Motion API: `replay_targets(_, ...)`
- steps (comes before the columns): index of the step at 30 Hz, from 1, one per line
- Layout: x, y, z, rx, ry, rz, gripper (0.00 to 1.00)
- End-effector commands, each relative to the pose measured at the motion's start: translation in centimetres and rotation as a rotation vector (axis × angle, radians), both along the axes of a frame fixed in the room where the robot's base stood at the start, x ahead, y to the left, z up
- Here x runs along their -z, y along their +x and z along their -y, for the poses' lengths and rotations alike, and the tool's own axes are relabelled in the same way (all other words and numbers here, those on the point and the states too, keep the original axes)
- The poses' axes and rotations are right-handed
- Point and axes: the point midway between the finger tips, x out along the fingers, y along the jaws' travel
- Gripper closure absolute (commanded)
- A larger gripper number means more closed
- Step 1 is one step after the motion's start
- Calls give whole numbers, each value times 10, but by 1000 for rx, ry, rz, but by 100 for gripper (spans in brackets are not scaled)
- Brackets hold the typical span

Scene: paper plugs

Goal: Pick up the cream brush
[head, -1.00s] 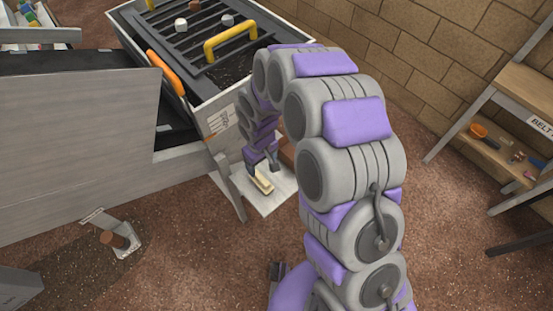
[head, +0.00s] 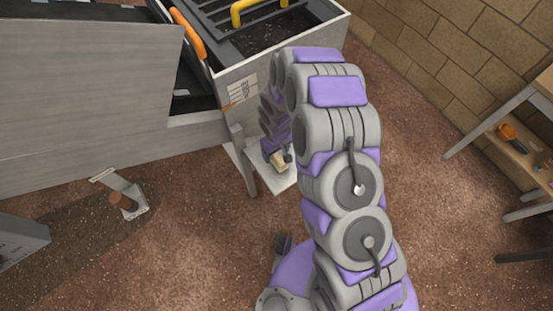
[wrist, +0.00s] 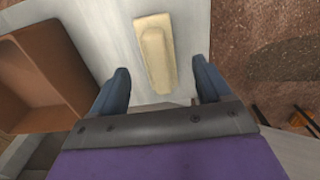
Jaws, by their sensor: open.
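The cream brush (wrist: 156,55) lies on a pale grey shelf (wrist: 95,25) in the wrist view, its long side pointing away from me. My gripper (wrist: 160,80) is open, with one dark finger on each side of the brush's near end. The fingers do not appear to touch it. In the head view the brush (head: 277,160) shows as a small pale block at my gripper (head: 276,153), partly hidden by it. The gap in height between fingers and brush cannot be told.
A brown open box (wrist: 45,75) stands left of the brush on the same shelf. A large grey bin with a yellow handle (head: 248,10) rises behind the shelf. A brick wall (head: 450,60) and a wooden rack (head: 520,140) are at the right. The brown floor in front is open.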

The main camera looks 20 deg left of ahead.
Motion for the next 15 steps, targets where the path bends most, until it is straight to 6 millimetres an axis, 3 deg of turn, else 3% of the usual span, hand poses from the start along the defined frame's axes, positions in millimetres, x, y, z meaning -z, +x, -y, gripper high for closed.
replay_targets(5, 11, 1, 0, -1, 0, 0, 22)
replay_targets(15, 53, 5, 2, -1, 1, -3, 22)
